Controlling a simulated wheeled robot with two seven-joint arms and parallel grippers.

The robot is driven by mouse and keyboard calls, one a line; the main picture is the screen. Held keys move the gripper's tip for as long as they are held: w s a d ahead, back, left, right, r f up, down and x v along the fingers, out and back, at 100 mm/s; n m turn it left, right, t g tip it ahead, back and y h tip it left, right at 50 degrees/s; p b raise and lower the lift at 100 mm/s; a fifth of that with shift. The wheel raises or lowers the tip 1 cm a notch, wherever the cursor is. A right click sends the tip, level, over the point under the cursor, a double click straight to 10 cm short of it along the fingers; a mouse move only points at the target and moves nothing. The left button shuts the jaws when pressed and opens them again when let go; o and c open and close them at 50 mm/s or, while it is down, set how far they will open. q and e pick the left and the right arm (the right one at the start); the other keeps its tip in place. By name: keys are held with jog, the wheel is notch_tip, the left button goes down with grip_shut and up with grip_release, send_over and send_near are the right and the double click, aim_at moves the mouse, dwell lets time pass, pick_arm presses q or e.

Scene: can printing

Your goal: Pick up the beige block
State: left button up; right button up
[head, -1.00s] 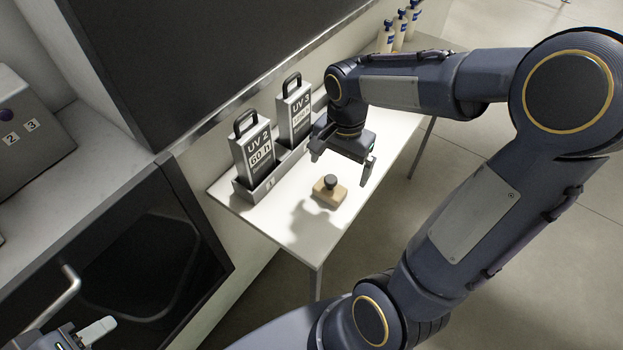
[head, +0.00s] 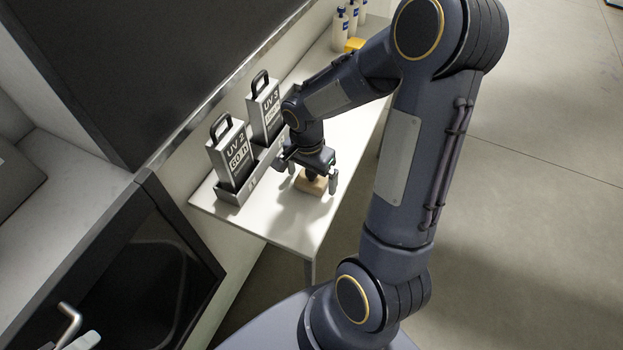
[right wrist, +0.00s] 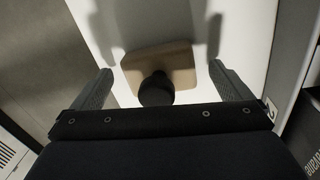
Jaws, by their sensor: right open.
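The beige block (head: 304,187) lies on the white table, with a dark round knob (right wrist: 156,90) on its top. My right gripper (head: 307,177) is above the block, open, its fingers pointing down. In the right wrist view, the block (right wrist: 170,58) lies between the two spread fingers (right wrist: 160,72), a little beyond the tips, and the knob is centred between them. Neither finger appears to touch the block.
A grey holder (head: 233,195) with the UV 2 (head: 230,155) and UV 3 (head: 265,108) boxes stands along the table's wall side, close to my right gripper. Bottles (head: 341,28) and a yellow object (head: 354,44) are at the far end. The table's near corner (head: 290,235) is clear.

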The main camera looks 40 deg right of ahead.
jog(key=c, duration=1.1)
jog(key=shift+r, duration=0.65)
jog(key=shift+c, duration=0.5)
jog(key=s+r+b, duration=0.1)
jog(key=s+r, duration=1)
jog(key=s, duration=0.3)
jog(key=shift+d+r, duration=0.15)
jog(key=shift+r, duration=0.2)
jog(key=o, duration=0.6)
jog(key=shift+c, duration=0.2)
jog(key=c, duration=0.5)
